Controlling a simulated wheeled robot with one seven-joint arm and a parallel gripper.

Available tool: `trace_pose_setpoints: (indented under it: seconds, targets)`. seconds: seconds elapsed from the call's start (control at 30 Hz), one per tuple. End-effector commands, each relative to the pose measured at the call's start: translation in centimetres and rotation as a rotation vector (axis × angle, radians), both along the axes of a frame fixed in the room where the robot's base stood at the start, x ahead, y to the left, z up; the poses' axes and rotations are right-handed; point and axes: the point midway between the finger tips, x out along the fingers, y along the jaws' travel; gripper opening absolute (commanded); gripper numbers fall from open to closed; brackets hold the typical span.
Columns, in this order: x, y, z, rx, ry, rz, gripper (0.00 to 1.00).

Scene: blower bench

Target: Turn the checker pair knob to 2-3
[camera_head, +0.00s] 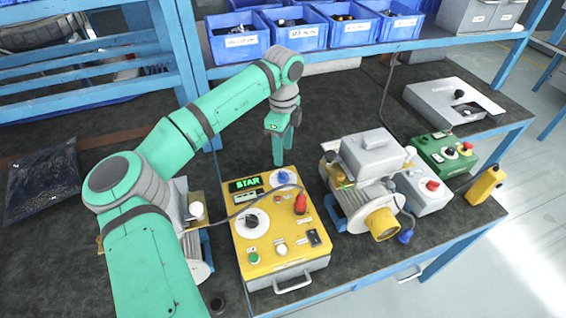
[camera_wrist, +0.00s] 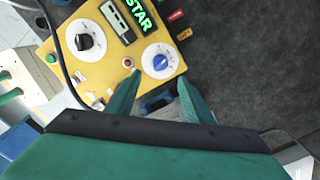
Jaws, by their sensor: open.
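The yellow checker box (camera_head: 260,262) stands on the bench in the middle of the head view, with a green lit display reading "STAR" (camera_head: 244,184). It has a black knob on a white dial (camera_head: 252,222) and a blue knob on a white dial (camera_head: 283,178). In the wrist view the black knob (camera_wrist: 86,42) is at upper left and the blue knob (camera_wrist: 160,62) is just beyond my fingertips. The dial markings are too small to read, so I cannot tell which is the pair knob. My gripper (camera_wrist: 158,98) is open, empty and apart from both knobs, behind the box's far edge.
A blower motor (camera_head: 365,190) stands right of the box, and a green control box (camera_head: 446,150) lies farther right. Blue bins (camera_head: 238,38) line the back shelf. Bench behind the checker is clear.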

Motion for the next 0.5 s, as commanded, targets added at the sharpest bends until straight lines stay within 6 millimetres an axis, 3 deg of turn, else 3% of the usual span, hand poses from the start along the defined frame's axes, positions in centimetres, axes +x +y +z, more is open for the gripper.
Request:
trace_pose_setpoints:
  seconds: [0.17,0.5]
  targets:
    - [-0.1,0.0,-2.0,0.001,0.002,0.0,0.47]
    - [-0.1,0.0,-7.8,0.002,0.001,-0.001,0.47]
